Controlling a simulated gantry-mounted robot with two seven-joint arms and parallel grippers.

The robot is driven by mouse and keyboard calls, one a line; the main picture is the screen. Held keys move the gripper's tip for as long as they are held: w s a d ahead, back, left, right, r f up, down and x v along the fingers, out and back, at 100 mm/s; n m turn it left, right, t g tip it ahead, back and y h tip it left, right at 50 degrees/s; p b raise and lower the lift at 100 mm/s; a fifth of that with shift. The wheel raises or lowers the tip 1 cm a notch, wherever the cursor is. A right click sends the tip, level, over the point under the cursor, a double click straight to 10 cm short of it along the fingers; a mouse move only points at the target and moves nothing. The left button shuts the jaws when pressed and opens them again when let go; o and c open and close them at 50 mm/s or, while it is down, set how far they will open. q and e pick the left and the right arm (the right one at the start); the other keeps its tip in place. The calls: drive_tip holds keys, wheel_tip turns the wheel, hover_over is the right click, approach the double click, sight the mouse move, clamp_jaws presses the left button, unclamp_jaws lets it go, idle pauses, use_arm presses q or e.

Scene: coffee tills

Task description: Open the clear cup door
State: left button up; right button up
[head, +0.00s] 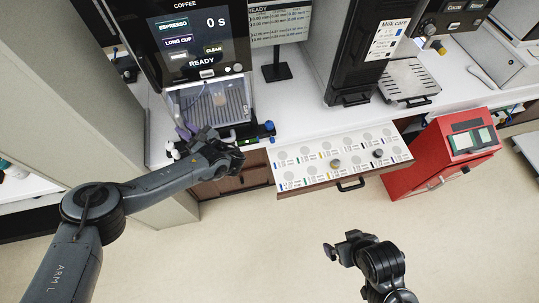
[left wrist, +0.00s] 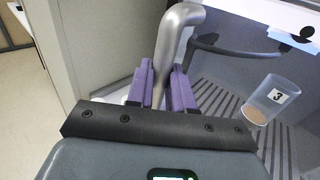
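The clear cup door (head: 235,108) is on the front of the coffee machine, below its screen, and looks closed. A cup (head: 219,98) stands behind it; in the left wrist view the cup (left wrist: 270,100) is marked 3. My left gripper (head: 184,132) is at the door's lower left in the head view. In the left wrist view its purple fingers (left wrist: 161,92) lie on both sides of a grey bent handle bar (left wrist: 176,35), with no clear gap to it. My right gripper (head: 341,243) is empty over the floor, its fingers apart.
The coffee machine (head: 185,35) stands by a wall panel (head: 75,95) on the left. An open drawer (head: 340,160) with several round slots juts out on the right, beside a red bin (head: 440,160). The floor in front is clear.

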use_arm(q)
clamp_jaws()
drive_tip(key=shift+s+d+r+p, duration=0.1)
drive_tip(key=shift+s+d+p, duration=0.3)
drive_tip(key=shift+s+p, duration=0.15)
drive_tip(key=p+v, duration=0.1)
drive_tip(key=v, duration=0.1)
drive_tip(key=p+v, duration=0.1)
drive_tip(key=v, duration=0.2)
drive_tip(key=shift+s+a, duration=0.25)
drive_tip(key=shift+p+v, duration=0.85)
drive_tip(key=shift+v, duration=1.75)
drive_tip(key=o, duration=0.7)
unclamp_jaws()
drive_tip(key=shift+w+d, duration=0.15)
